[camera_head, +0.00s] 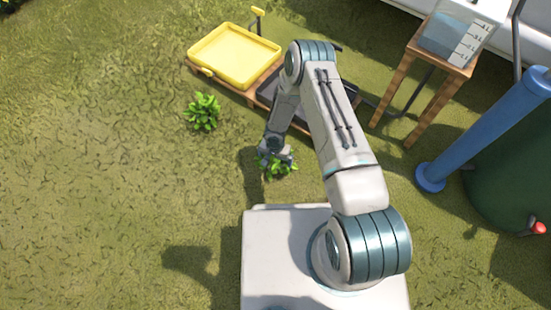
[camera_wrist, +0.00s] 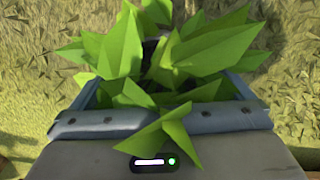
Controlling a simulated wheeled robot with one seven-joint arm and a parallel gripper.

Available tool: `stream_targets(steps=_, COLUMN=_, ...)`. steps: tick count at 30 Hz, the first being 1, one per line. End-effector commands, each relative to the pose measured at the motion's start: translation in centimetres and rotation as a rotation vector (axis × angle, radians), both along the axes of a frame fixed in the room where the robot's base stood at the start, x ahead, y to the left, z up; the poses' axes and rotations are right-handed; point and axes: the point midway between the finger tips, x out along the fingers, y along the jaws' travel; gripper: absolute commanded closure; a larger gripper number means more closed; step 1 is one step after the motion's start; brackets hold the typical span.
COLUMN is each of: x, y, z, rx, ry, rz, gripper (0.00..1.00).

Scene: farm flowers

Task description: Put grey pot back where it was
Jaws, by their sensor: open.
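No grey pot shows clearly in either view. My gripper (camera_head: 277,155) is low over a green leafy plant (camera_head: 284,166), just in front of my base. In the wrist view my gripper (camera_wrist: 162,88) is open, with a finger on each side of the leaves (camera_wrist: 122,45). Leaves spread between the fingers and over the palm. Any pot under these leaves is hidden, and I cannot tell whether the fingers touch it. A second leafy plant (camera_head: 203,112) stands on the grass to the left, its base covered by leaves.
A low wooden platform (camera_head: 262,101) at the back carries a yellow tray (camera_head: 236,56) and a dark tray, partly behind my arm. A wooden stand (camera_head: 398,85) with a clear container (camera_head: 456,40), a blue post (camera_head: 485,130) and a green barrel are right. Grass at left is open.

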Motion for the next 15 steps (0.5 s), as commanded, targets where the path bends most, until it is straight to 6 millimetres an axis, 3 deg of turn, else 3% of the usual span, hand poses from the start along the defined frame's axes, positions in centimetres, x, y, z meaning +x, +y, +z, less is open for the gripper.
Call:
stream_targets(steps=9, x=0.1, y=0.0, z=7.2, rx=0.0, ry=-0.002, rz=0.0, gripper=0.01)
stream_targets(steps=15, x=0.1, y=0.0, z=10.5, rx=0.0, ry=-0.001, rz=0.0, gripper=0.01)
